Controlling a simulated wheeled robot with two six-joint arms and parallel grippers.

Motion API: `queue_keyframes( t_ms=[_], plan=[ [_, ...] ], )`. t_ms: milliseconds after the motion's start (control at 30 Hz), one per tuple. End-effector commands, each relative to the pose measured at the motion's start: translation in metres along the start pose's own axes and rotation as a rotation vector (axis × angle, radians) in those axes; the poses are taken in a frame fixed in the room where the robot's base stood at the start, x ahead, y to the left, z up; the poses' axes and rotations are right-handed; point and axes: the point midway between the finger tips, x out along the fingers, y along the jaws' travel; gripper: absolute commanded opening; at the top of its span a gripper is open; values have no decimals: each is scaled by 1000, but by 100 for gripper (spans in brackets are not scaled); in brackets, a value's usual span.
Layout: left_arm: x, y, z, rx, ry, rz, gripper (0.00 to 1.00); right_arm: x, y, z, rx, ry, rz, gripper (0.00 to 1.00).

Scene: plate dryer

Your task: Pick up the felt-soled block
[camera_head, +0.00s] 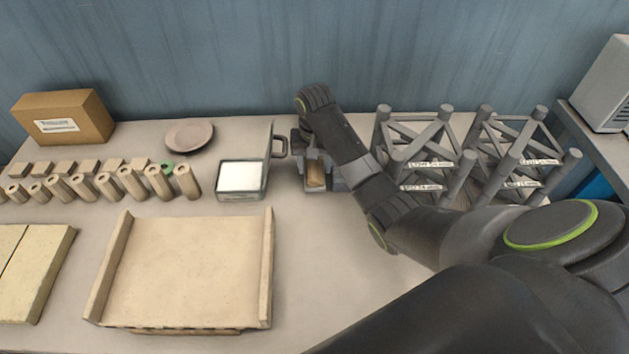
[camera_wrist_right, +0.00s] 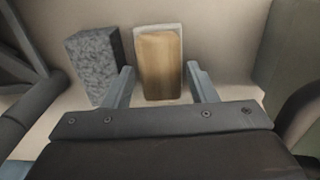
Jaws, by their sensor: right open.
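The felt-soled block is a wooden block with a pale layer along its edge. It stands on the table right of centre in the head view (camera_head: 315,174) and in the middle of the right wrist view (camera_wrist_right: 159,64). My right gripper (camera_wrist_right: 163,80) is open, with one finger on each side of the block's near end. I cannot tell whether the fingers touch it. In the head view my right gripper (camera_head: 317,180) is partly hidden by its own arm. My left gripper is not in view.
A grey speckled block (camera_wrist_right: 95,65) stands close beside one finger. Grey tube racks (camera_head: 415,150) stand right of the arm. A white-topped box (camera_head: 240,178) with a handle stands left of the block. A wooden tray (camera_head: 190,265) lies in front, with a bare table strip beside it.

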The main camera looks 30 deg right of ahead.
Motion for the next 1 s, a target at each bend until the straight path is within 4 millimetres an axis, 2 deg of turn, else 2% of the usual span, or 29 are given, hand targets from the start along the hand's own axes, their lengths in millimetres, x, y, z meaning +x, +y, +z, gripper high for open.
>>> queue_keyframes(
  t_ms=[67,333,600,1000],
  plan=[
    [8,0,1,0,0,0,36,6,0,0,0,1,0,52],
    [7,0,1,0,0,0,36,4,0,0,0,0,0,52],
    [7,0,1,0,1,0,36,4,0,0,0,0,0,17],
    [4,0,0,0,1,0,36,2,0,0,0,0,0,16]
  ],
)
